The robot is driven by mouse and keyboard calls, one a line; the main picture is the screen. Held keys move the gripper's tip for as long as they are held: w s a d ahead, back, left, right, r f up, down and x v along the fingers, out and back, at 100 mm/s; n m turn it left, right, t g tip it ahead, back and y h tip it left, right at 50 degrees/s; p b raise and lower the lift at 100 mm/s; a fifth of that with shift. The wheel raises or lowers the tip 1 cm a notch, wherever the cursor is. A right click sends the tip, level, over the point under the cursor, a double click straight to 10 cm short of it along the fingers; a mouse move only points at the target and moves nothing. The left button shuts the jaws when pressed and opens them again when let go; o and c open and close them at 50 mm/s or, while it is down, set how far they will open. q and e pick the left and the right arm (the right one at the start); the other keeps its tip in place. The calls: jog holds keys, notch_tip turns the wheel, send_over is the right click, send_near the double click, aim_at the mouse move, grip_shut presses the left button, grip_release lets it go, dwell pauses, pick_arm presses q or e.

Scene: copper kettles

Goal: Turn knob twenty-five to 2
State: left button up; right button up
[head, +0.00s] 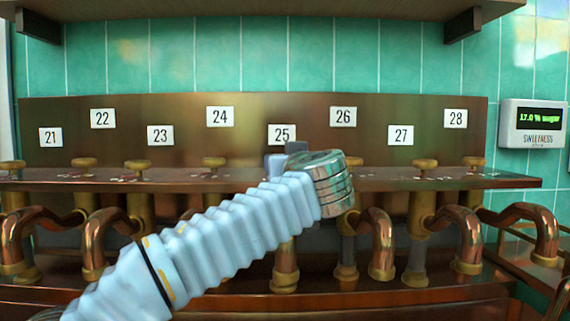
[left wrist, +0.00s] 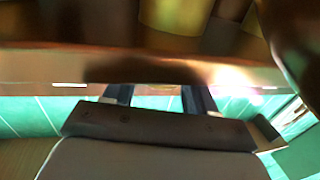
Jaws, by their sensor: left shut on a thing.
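The white label 25 (head: 282,133) is on the copper back panel, partly covered from below by my left gripper (head: 285,156). Knob twenty-five itself is hidden behind the gripper and wrist, so its setting cannot be read. The gripper is at the shelf under that label, shut on the knob. In the left wrist view my two dark fingers (left wrist: 158,90) reach up to a brown edge, and what is between their tips is in shadow. My right gripper is not in view.
Similar brass knobs stand along the copper shelf (head: 400,180), including one under label 24 (head: 214,163) and one under label 27 (head: 425,165). Copper pipes (head: 375,240) curve below. A sweetness display (head: 538,125) reads 17.0 % sugar. An upper shelf (head: 250,9) overhangs.

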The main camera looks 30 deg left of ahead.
pick_arm(q)
jog(key=shift+f+y, duration=0.1)
jog(key=shift+y, duration=0.2)
jog(key=shift+w+d+n+g+y+b, duration=0.15)
jog(key=shift+n+g+y+b, duration=0.35)
jog(key=shift+n+g+y, duration=0.45)
jog(key=shift+w+d+n+g+y, duration=0.1)
jog(key=shift+n+g+y, duration=0.55)
jog(key=shift+g, duration=0.6)
jog(key=n+g, duration=0.1)
jog(key=n+g+y+p, duration=0.1)
jog(key=g, duration=0.1)
jog(key=shift+w+r+p, duration=0.15)
jog(key=shift+r+p, duration=0.05)
jog(key=shift+p, duration=0.1)
jog(key=shift+n+g+y+p, duration=0.4)
jog(key=shift+n+g+p, duration=0.3)
jog(key=shift+n+g, duration=0.5)
jog(key=shift+f, duration=0.1)
jog(key=o, duration=1.1)
jog(key=shift+c, duration=0.2)
